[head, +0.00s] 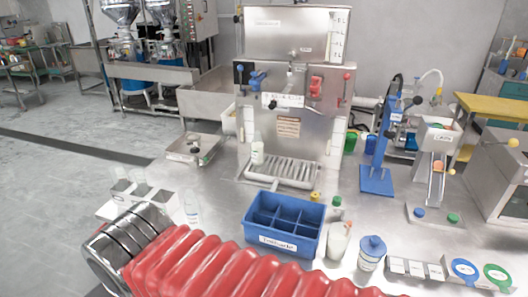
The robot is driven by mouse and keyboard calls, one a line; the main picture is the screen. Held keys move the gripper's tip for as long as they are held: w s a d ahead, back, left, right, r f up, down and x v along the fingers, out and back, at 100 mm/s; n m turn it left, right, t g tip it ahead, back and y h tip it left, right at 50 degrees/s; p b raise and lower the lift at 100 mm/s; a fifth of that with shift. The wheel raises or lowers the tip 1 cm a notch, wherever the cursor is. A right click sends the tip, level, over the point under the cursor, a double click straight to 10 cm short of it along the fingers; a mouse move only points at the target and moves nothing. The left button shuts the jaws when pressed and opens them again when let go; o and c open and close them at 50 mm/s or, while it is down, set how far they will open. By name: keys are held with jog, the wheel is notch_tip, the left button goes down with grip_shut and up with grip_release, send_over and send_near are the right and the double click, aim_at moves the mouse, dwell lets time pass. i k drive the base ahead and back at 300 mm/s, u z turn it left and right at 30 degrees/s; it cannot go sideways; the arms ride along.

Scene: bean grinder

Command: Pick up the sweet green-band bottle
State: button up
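A small whitish bottle with green at its top (336,212) stands on the steel table, just right of the blue divided crate (253,236). It is the only bottle on which I see green; I cannot read its label or tell a band from a cap. A pale, milky container (338,244) stands in front of it and overlaps its lower part. Another pale bottle (257,149) stands at the steel machine. My arm, with red bellows and a metal joint, crosses the lower foreground; my gripper is not visible.
A white jar with a blue lid (370,255) stands right of the milky container. A blue stand (377,180) is farther back. Blue and green rings (464,270) lie at the front right. The steel machine (290,110) blocks the back. Bare tabletop lies left of the crate.

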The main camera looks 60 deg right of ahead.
aim_at(257, 144)
jog(key=i, duration=1)
